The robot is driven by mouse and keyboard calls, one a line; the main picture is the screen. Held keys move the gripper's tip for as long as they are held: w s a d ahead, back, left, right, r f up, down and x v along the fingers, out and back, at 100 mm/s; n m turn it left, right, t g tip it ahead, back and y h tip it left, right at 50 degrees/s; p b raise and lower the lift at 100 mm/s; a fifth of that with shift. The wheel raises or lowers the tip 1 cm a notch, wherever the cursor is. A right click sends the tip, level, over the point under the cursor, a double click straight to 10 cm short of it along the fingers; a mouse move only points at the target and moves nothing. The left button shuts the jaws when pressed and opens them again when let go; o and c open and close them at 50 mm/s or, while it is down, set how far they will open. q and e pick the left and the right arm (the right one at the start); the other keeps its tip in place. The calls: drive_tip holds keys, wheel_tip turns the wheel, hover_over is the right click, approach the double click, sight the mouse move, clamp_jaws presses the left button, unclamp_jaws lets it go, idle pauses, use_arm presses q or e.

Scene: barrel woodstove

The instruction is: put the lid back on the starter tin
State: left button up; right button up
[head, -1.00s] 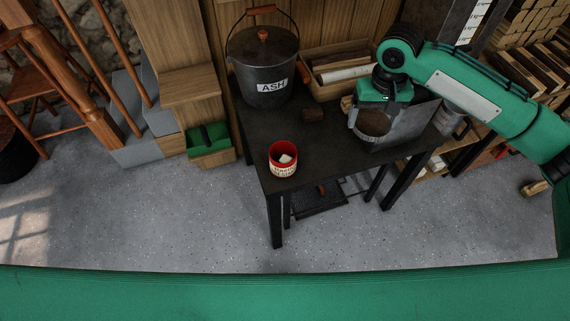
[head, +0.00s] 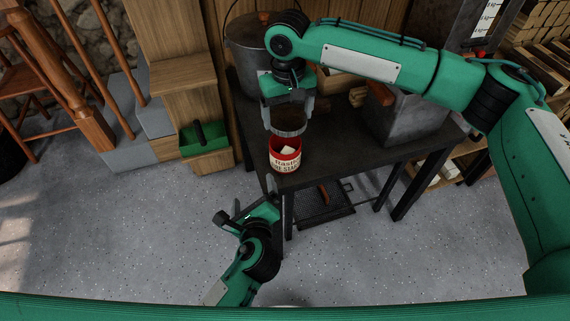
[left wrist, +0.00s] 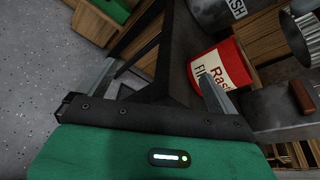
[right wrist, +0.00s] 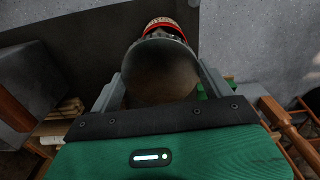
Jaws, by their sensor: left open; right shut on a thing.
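The red starter tin (head: 285,160) with a cream label stands upright on the front left corner of the dark table, a pale thing showing in its open top. It also shows in the left wrist view (left wrist: 222,66). My right gripper (head: 289,112) is shut on the round metal lid (head: 290,128), just above and behind the tin's rim. In the right wrist view the lid (right wrist: 160,72) fills the space between the fingers and partly hides the tin (right wrist: 165,23). I cannot tell if lid and tin touch. My left gripper (head: 254,198) is open and empty, in front of the tin below table height.
The ash bucket (head: 246,58) stands behind, partly hidden by my right arm. A grey metal box (head: 410,118) stands on the table's right side. A green caddy (head: 205,138) is left of the table (head: 340,150). The table's middle front is clear.

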sight(285, 146)
drive_tip(key=shift+a+f, duration=0.1)
drive_tip(key=shift+a, duration=0.2)
use_arm(q)
drive_tip(key=d+r+m+t+h, duration=0.1)
drive_tip(key=d+m, duration=0.1)
drive_tip(key=m, duration=0.1)
drive_tip(key=d+r+m+t, duration=0.1)
drive_tip(key=d+r+m, duration=0.1)
drive_tip(key=d+m, duration=0.1)
drive_tip(key=w+d+r+m+t+h, duration=0.1)
drive_tip(key=d+m, duration=0.2)
drive_tip(key=shift+r+t+h, duration=0.3)
drive_tip(key=shift+r, duration=0.1)
drive_tip(key=shift+a, duration=0.1)
drive_tip(key=w, duration=1.2)
drive_tip(key=shift+c, duration=0.5)
drive_tip(key=c, duration=1.4)
use_arm(e)
drive_tip(key=shift+f, duration=2.5)
drive_tip(key=shift+f, duration=0.9)
